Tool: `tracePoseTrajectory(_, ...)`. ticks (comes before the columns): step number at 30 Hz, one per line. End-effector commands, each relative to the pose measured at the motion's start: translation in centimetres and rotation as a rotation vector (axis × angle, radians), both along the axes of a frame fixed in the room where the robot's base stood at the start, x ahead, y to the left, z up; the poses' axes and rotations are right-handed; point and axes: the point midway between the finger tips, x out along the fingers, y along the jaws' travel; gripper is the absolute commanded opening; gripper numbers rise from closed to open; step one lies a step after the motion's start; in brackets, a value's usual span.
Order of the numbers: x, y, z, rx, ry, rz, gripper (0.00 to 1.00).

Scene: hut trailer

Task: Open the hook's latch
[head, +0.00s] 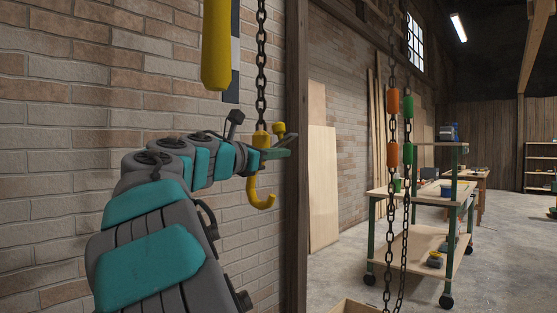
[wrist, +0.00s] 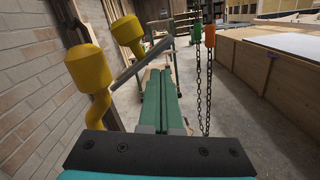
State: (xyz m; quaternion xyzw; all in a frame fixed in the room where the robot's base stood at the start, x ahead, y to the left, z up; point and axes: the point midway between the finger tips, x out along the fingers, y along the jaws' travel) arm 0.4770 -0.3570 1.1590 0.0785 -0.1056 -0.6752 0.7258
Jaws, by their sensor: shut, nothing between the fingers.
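The yellow hook (head: 264,201) hangs from a dark chain by the brick wall, its curved tip pointing right and up. In the wrist view its yellow body (wrist: 88,67) stands at the left. A yellow knob (wrist: 125,32) sits close to its right, and shows beside the hook's top in the head view (head: 278,128). A thin grey bar (wrist: 145,62), apparently the latch, slants from near the hook up to the right, by my fingertips. My gripper (head: 284,153) is shut and empty, in front of the hook's upper part and hiding some of it. Whether it touches the bar, I cannot tell.
A yellow cylinder (head: 216,45) hangs at upper left, near my arm. A dark post (head: 297,200) stands right of the hook. Chains with orange and green grips (head: 393,103) hang farther right. A wheeled workbench (head: 420,195) stands behind them. Open floor lies between.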

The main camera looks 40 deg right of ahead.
Motion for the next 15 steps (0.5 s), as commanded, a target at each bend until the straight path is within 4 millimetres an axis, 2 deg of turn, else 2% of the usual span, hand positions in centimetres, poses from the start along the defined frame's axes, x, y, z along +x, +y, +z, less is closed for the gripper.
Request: tracePoseTrajectory(15, 0.12, 0.01, 0.88, -0.001, 0.009, 0.000, 0.00)
